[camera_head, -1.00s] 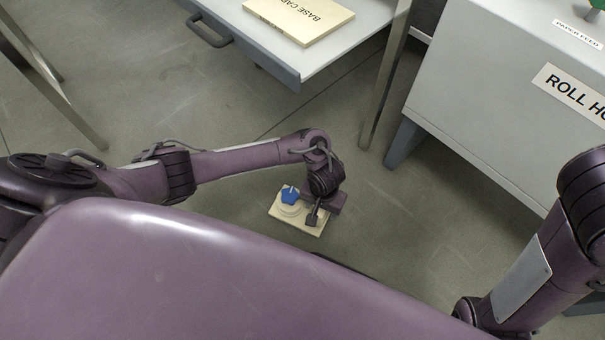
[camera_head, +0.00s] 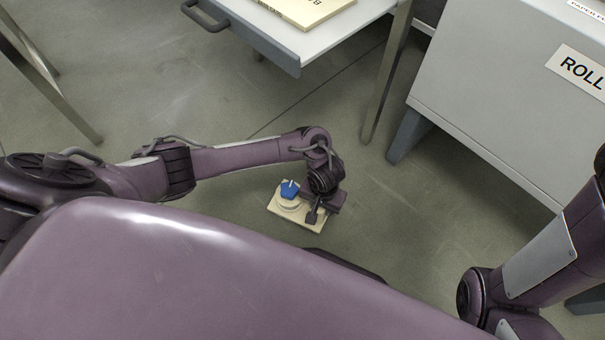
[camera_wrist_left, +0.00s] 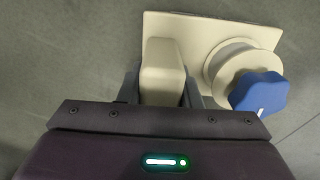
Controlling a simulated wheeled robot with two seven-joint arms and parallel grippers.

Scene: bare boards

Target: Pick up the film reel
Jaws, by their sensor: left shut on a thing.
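My left gripper (camera_head: 313,213) is shut on a cream block (camera_wrist_left: 163,72) that stands up from a flat cream board (camera_head: 306,223). In the left wrist view the fingers lie on both sides of this block. The board (camera_wrist_left: 205,26) also carries a round cream spool-like piece (camera_wrist_left: 222,66) with a blue lobed knob (camera_wrist_left: 259,93) over its edge. The knob shows in the head view too (camera_head: 290,189). Whether the round piece is the film reel I cannot tell; no other reel shows. My right gripper is out of view.
A white table (camera_head: 335,40) with a grey handle (camera_head: 205,16) and a cream labelled board (camera_head: 310,10) stands at the top. A large grey cabinet (camera_head: 480,100) with a "ROLL" label stands at right. Grey floor (camera_head: 240,100) is open between them and my left arm.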

